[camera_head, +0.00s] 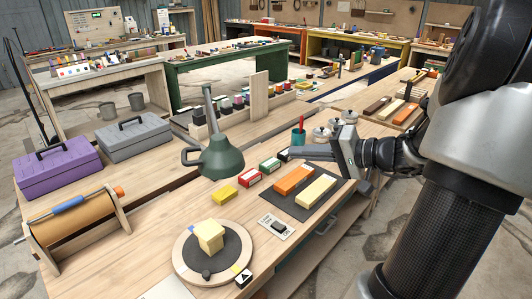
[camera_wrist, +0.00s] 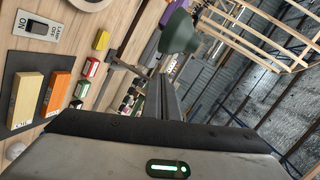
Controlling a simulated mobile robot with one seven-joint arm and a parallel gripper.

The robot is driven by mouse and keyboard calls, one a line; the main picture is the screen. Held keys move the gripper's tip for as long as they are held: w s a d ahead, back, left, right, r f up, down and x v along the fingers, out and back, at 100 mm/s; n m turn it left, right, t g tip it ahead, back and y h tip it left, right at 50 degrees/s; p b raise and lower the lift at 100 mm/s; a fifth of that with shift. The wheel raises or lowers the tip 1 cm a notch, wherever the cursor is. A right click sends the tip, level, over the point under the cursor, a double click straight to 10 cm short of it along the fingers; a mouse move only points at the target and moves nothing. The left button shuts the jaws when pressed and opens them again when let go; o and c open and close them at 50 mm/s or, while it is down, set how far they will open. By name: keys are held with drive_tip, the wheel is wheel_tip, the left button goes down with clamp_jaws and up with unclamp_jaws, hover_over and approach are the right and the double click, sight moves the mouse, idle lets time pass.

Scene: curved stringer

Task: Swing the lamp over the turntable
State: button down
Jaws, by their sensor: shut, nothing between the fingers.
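The lamp has a dark green shade (camera_head: 222,160) on a grey arm (camera_head: 210,105). In the head view the shade hangs beyond the turntable (camera_head: 182,262), not over it. The turntable is a round wooden disc with a dark centre and a pale yellow block (camera_head: 210,235) on it. My gripper (camera_head: 291,153) is to the right of the shade, apart from it, with its fingers pointing left. Its fingers are shut and empty. In the wrist view the fingers (camera_wrist: 165,98) point toward the green shade (camera_wrist: 180,34). A lamp switch plate (camera_head: 277,226) lies right of the turntable.
A dark mat (camera_head: 300,208) holds orange and cream blocks. A red-and-green cup (camera_head: 298,135) and metal jars (camera_head: 322,134) stand near my gripper. A roller stand (camera_head: 75,222) and toolboxes (camera_head: 58,172) are at left.

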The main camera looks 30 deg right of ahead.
sight(233, 165)
drive_tip(key=s+a+p+x, duration=0.1)
drive_tip(key=a+x, duration=0.1)
drive_tip(key=x, duration=1)
drive_tip(key=shift+a+f, duration=0.4)
drive_tip(key=shift+f, duration=0.05)
drive_tip(key=a+b, duration=0.6)
drive_tip(key=shift+w+a+f, duration=0.2)
drive_tip(key=shift+f, duration=0.05)
drive_tip(key=shift+a+r+b, duration=0.25)
drive_tip(key=shift+b, duration=0.05)
